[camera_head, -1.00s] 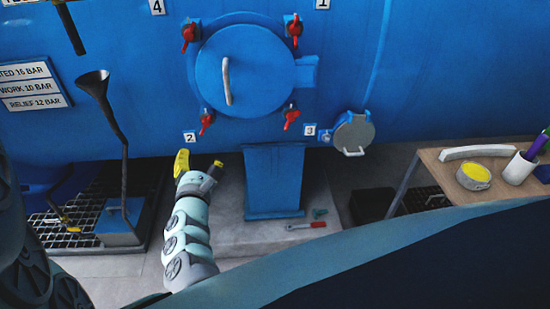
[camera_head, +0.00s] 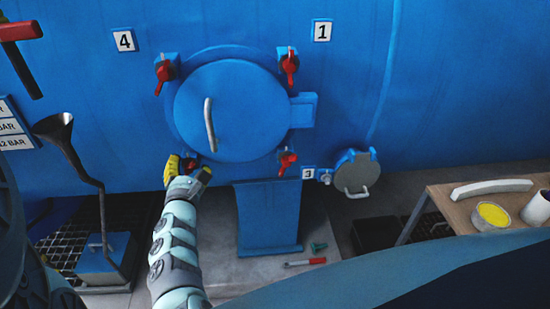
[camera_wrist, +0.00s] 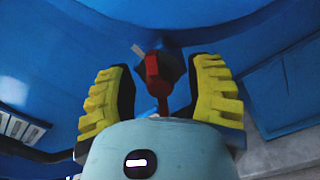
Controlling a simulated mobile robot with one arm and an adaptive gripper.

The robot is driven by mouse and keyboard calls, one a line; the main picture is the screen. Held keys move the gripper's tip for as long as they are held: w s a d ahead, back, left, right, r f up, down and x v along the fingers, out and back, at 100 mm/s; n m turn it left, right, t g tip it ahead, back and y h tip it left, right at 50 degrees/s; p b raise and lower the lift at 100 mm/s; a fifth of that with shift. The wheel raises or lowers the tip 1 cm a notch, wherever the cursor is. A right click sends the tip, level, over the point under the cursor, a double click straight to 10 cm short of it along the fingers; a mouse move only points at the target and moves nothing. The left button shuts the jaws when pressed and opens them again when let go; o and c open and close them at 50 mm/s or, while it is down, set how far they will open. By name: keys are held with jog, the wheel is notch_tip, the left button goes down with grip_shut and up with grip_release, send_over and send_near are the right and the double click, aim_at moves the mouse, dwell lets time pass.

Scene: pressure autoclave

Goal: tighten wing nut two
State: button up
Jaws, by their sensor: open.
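Wing nut two (camera_head: 191,164) is red and sits at the lower left of the round blue door (camera_head: 232,112). In the head view my gripper (camera_head: 188,171) is right at it and covers most of it, along with its number label. In the wrist view the red wing nut (camera_wrist: 157,75) stands between the two yellow-padded fingers (camera_wrist: 159,92), with gaps on both sides. My gripper is open. Whether the nut is seated tight cannot be seen.
Other red wing nuts sit at label 4 (camera_head: 164,75), label 1 (camera_head: 289,65) and label 3 (camera_head: 287,160). A funnel on a bent pipe (camera_head: 85,160) stands left of my arm. A blue pedestal (camera_head: 268,217) is below the door. A table (camera_head: 440,205) stands right.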

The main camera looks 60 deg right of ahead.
jog(key=shift+o, duration=0.4)
jog(key=shift+d, duration=0.1)
jog(key=shift+f, duration=0.1)
grip_shut()
